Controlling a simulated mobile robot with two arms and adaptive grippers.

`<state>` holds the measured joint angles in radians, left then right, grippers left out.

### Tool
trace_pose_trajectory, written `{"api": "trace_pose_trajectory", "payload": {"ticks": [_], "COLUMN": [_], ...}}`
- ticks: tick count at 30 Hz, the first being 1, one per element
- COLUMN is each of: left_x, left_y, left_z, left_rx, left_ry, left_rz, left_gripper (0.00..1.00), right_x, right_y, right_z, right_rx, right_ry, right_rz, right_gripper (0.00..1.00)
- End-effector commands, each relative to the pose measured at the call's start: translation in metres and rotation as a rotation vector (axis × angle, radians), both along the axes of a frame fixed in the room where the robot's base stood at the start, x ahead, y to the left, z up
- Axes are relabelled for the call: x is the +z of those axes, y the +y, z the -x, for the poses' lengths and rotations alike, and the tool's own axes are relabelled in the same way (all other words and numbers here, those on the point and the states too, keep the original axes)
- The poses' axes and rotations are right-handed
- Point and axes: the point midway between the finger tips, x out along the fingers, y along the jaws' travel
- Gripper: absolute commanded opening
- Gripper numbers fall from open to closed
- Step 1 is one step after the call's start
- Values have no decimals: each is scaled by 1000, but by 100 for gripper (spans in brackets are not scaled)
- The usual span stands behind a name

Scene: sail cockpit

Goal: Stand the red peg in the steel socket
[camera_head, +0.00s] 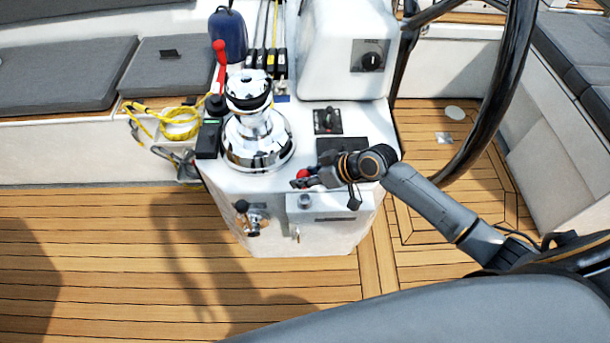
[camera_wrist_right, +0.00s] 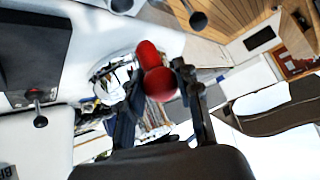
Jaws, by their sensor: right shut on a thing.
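The red peg (camera_head: 303,174) is held in my right gripper (camera_head: 307,180), above the front edge of the white console. In the right wrist view, the red peg (camera_wrist_right: 155,72) has rounded parts and sits between the two dark fingers of the right gripper (camera_wrist_right: 160,98). The fingers hide part of it. The small steel socket (camera_head: 305,201) is on the white box at the console's front, just below the gripper and apart from the peg. A grey tube end (camera_wrist_right: 197,18) in the wrist view may be this socket; I cannot tell. My left gripper is not in view.
A chrome winch (camera_head: 257,135) stands on the console left of the gripper. A red-handled lever (camera_head: 220,60) rises behind it. A black switch panel (camera_head: 327,121) lies behind the gripper. The black steering wheel (camera_head: 497,90) is at right. The wooden deck (camera_head: 130,250) in front is clear.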

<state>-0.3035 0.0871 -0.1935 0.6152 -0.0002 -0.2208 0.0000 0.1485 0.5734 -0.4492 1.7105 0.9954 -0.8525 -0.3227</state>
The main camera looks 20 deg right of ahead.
Motion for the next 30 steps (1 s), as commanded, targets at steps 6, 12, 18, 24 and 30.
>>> {"api": "trace_pose_trajectory", "payload": {"ticks": [6,12,18,24,30], "left_x": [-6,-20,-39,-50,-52], "left_y": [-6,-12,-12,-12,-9], "left_z": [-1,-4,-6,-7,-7], "left_rx": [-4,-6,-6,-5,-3], "left_ry": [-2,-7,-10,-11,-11], "left_rz": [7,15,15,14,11], "left_gripper": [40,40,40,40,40], "right_x": [-6,-21,-42,-56,-60], "right_y": [-3,-3,-2,-2,-2], "right_z": [-2,-2,-2,-2,-2], "right_rx": [3,2,2,2,2], "right_ry": [8,8,8,7,6], "right_rz": [-1,-2,-2,-1,-2], "right_gripper": [7,7,7,7,7]}}
